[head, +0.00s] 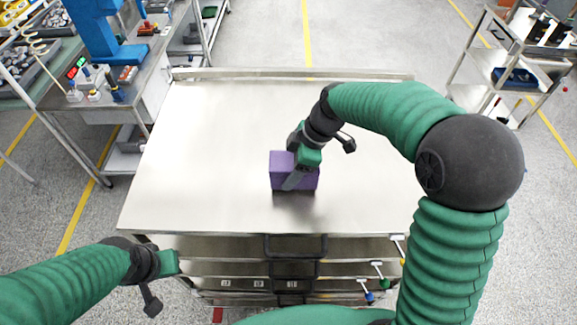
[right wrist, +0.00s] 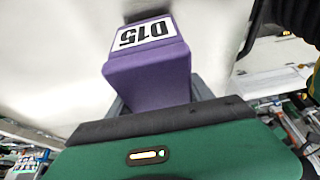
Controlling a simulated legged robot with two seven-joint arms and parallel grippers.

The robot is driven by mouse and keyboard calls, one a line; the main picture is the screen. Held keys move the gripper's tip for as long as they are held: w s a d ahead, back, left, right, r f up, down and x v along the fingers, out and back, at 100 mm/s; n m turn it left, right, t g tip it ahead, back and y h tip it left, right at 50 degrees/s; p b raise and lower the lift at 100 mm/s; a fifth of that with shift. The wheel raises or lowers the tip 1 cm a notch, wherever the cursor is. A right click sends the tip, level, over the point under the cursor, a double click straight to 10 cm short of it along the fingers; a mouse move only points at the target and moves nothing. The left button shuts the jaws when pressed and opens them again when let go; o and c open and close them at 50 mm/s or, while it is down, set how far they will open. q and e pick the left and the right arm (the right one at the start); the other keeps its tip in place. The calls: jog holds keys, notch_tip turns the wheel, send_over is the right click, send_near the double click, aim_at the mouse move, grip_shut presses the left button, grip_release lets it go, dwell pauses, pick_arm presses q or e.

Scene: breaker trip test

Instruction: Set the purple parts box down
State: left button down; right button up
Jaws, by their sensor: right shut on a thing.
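The purple parts box (head: 279,170) is over the middle of the bare metal top of the workbench (head: 210,140). My right gripper (head: 295,178) is shut on the purple box from above. A dark patch shows just below the box's front; I cannot tell whether the box touches the top. In the right wrist view the purple box (right wrist: 150,80) is between the fingers, partly hidden by the gripper body, and carries a white label reading D15, upside down. My left gripper (head: 168,265) is off the bench's front left corner, with no object visible in it; its finger opening is unclear.
The bench top around the box is clear, with a raised rail (head: 290,74) along its back edge. Drawers with handles (head: 295,246) are below the front edge. A cluttered side bench (head: 110,75) stands at left and a shelf cart (head: 515,65) at back right.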

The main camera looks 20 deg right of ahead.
jog(key=shift+s+d+f, duration=0.15)
jog(key=shift+d+f, duration=0.05)
jog(key=shift+f, duration=0.25)
jog(key=shift+d+f, duration=0.3)
jog(key=o, duration=1.4)
jog(key=shift+o, duration=1.4)
jog(key=shift+a, duration=0.35)
jog(key=shift+o, duration=0.3)
jog(key=shift+a, duration=0.3)
jog(key=b+v, duration=0.1)
jog(key=v, duration=0.2)
jog(key=d+b+v, duration=0.1)
jog(key=v, duration=0.3)
jog(key=shift+w+d+f, duration=0.1)
jog(key=shift+w+f, duration=0.1)
jog(key=shift+f, duration=0.05)
jog(key=v, duration=0.4)
jog(key=shift+s+r+b, duration=0.2)
jog(key=shift+r+b, duration=0.1)
jog(key=shift+r, duration=0.45)
pick_arm(q)
jog(key=shift+s+d+f, duration=0.1)
jog(key=shift+s+f, duration=0.05)
jog(key=shift+f, duration=0.65)
